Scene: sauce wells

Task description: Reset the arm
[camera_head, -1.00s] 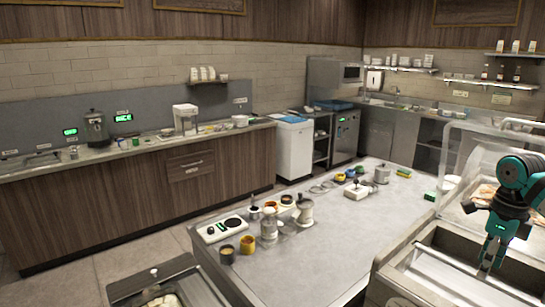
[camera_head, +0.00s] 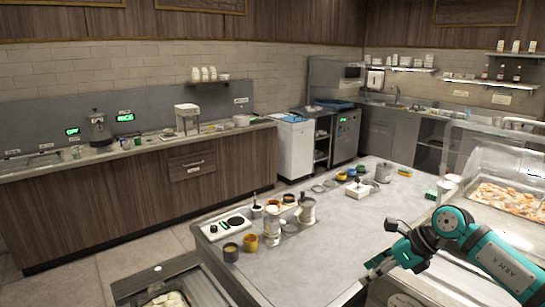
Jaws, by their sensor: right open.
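My right gripper (camera_head: 372,271) shows at the lower right of the head view, on my teal and dark arm that comes in from the right edge. It points left and slightly down and appears in front of the right edge of the grey island counter (camera_head: 340,240). The jaws are small in the picture but open, and I see nothing held in them. My left gripper is out of view.
On the island stand a scale (camera_head: 224,227), a moka pot (camera_head: 307,211), cups (camera_head: 231,252) and a white box (camera_head: 357,191). A clear-covered food display (camera_head: 490,160) stands at the right. The island's middle is clear.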

